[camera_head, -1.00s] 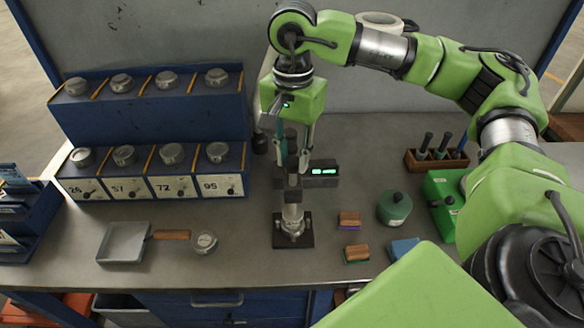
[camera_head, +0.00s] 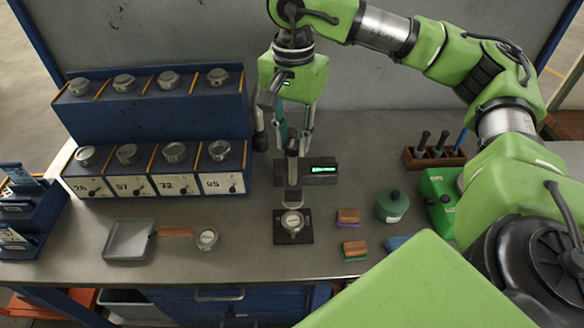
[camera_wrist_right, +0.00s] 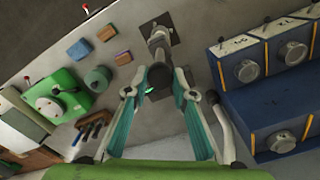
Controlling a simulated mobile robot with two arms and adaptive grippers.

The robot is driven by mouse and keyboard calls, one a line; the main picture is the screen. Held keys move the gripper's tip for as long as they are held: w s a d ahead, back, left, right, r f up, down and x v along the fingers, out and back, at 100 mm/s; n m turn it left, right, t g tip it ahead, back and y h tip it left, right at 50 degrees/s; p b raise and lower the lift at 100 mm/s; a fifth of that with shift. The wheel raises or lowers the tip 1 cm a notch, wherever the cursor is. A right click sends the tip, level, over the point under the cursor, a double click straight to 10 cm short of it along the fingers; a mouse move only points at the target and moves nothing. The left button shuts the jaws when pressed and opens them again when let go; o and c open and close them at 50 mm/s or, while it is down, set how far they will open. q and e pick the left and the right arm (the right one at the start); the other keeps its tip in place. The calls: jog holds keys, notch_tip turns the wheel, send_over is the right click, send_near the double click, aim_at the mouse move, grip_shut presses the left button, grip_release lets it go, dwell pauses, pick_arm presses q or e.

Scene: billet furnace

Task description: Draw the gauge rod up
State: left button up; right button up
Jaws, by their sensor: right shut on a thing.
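The gauge stand stands on the bench with a dark square base plate (camera_head: 280,238) and a lit green display (camera_head: 321,170). A round metal tin (camera_head: 292,221) sits on the plate, its pale lid showing. My right gripper (camera_head: 292,145) is above the stand, pointing down, shut on the dark upper end of the gauge rod (camera_head: 292,166). In the right wrist view the gripper (camera_wrist_right: 161,75) has its two fingers on either side of the dark rod knob (camera_wrist_right: 160,74). The rod's lower end looks clear of the tin, but the exact gap is hard to tell. My left gripper is not in view.
A blue two-tier rack (camera_head: 150,125) with several tins stands at left. Small brushes (camera_head: 347,217), a green pot (camera_head: 391,206) and a tool block (camera_head: 434,158) are at right.

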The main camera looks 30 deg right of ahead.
jog(key=shift+r, duration=0.3)
jog(key=o, duration=0.9)
jog(key=shift+f, duration=0.1)
jog(key=shift+r+p, duration=1.65)
jog(key=shift+r, duration=1.4)
